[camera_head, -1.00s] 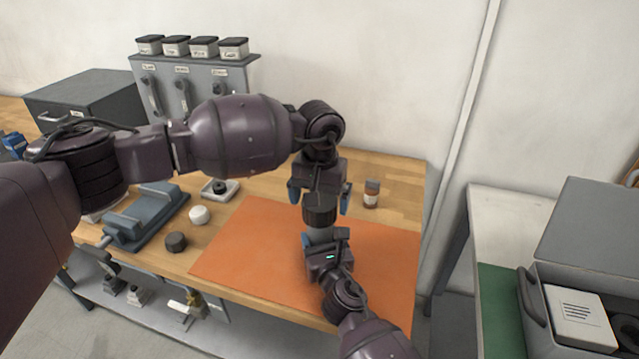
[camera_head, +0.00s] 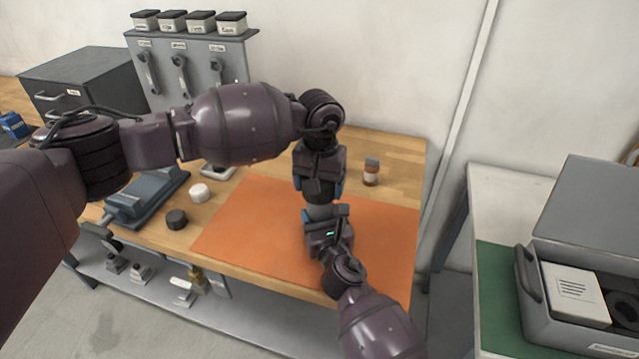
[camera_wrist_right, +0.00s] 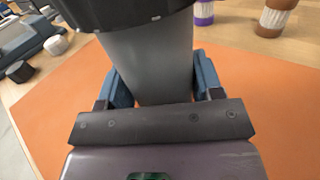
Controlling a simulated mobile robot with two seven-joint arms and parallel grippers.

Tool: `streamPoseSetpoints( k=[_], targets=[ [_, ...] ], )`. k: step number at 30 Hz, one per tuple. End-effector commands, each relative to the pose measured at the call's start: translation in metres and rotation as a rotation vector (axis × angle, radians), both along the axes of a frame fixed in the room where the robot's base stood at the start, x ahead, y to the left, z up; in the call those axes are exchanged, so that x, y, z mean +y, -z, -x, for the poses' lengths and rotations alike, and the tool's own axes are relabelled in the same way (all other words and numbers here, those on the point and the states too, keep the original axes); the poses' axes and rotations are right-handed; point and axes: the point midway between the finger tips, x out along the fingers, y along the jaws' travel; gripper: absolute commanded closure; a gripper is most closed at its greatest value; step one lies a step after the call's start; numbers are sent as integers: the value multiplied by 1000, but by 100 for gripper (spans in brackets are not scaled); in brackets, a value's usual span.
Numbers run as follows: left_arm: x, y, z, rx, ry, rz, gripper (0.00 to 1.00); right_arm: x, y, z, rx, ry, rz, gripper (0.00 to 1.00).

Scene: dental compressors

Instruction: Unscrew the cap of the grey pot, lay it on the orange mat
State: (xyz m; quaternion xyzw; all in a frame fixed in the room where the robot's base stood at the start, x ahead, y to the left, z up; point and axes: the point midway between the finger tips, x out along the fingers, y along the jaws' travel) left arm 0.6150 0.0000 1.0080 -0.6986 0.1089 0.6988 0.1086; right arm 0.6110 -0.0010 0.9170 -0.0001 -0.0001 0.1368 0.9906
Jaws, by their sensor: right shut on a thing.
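The grey pot (camera_head: 319,211) stands upright over the orange mat (camera_head: 255,225), dark cap (camera_head: 318,196) on top. In the right wrist view its grey body (camera_wrist_right: 150,62) fills the middle, with the dark cap (camera_wrist_right: 120,12) cut off at the top edge. My right gripper (camera_head: 321,219) is shut on the pot's body, a blue finger on each side. My left gripper (camera_head: 319,187) points down from above, its blue fingers on either side of the cap. I cannot tell whether they grip it. Whether the pot's base touches the mat is hidden.
A small brown jar (camera_head: 371,172) stands right of my left gripper. Left of the mat are a white round piece (camera_head: 199,193), a dark one (camera_head: 176,219) and a blue-grey fixture (camera_head: 150,198). The left part of the mat is bare. A grey case (camera_head: 570,255) stands at right.

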Motion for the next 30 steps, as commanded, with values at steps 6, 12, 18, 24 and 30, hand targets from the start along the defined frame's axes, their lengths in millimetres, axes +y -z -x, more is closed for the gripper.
streamPoseSetpoints(
  k=[6,12,18,24,30],
  targets=[
    [1,0,0,-1,-174,-2,52,0,1,0,1,1,-1,100],
    [1,0,0,0,-460,-2,52,-1,1,0,1,1,-1,100],
    [1,0,0,0,-744,-2,52,-1,1,0,1,1,-1,100],
    [1,-1,0,0,-1029,-2,52,-1,1,0,1,2,-1,100],
    [1,-1,0,0,-1313,-2,52,-1,1,0,2,2,0,100]
  ],
)
